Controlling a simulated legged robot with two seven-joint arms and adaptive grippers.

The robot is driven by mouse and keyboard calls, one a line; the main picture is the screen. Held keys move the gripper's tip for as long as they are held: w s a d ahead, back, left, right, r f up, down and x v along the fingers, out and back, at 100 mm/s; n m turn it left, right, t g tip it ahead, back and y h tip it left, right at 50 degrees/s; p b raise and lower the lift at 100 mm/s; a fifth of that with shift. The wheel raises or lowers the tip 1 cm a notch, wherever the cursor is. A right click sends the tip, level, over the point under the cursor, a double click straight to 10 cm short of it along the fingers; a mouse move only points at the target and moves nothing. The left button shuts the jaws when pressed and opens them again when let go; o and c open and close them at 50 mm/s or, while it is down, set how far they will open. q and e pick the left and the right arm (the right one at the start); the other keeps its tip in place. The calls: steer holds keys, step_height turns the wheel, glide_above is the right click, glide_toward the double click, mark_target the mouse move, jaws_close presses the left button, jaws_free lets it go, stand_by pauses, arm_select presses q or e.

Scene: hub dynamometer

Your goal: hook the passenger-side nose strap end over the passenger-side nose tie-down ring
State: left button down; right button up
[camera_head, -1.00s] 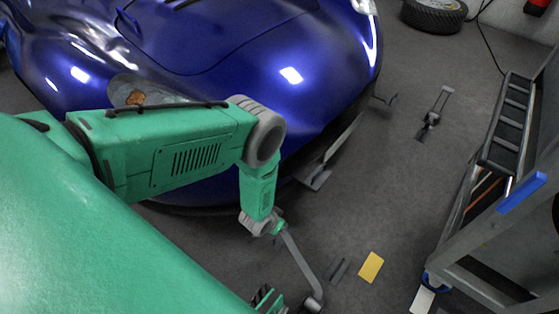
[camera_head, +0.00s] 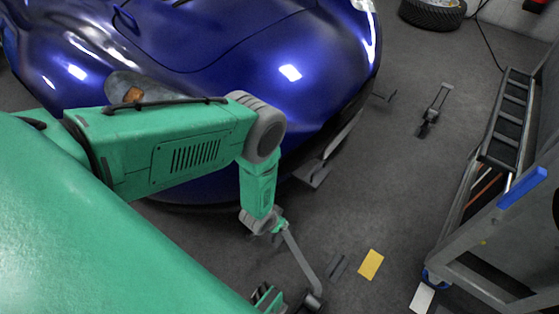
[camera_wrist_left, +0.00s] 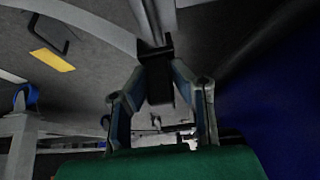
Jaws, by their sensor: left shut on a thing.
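In the left wrist view my left gripper (camera_wrist_left: 159,72) is shut on a black block-like piece (camera_wrist_left: 158,90), which looks like the strap end. A grey band (camera_wrist_left: 150,20) runs from it to the top edge of the picture. My right gripper is out of view.
The blue car's nose (camera_head: 310,85) stands behind my arm. A yellow card (camera_head: 370,264) lies on the floor. A grey cart (camera_head: 480,262) with a blue handle stands at the right. A dark framed fitting (camera_head: 432,110) lies farther back. Floor between car and cart is mostly clear.

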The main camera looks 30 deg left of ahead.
arm_select(q)
steer(key=shift+f+b, duration=1.55)
steer(key=shift+f, duration=0.05)
steer(key=c, duration=1.3)
jaws_free()
steer(key=shift+c, duration=0.2)
steer(key=shift+r, duration=0.1)
steer(key=v, duration=1.1)
steer(key=shift+s+r, duration=0.25)
steer(key=shift+r, duration=0.05)
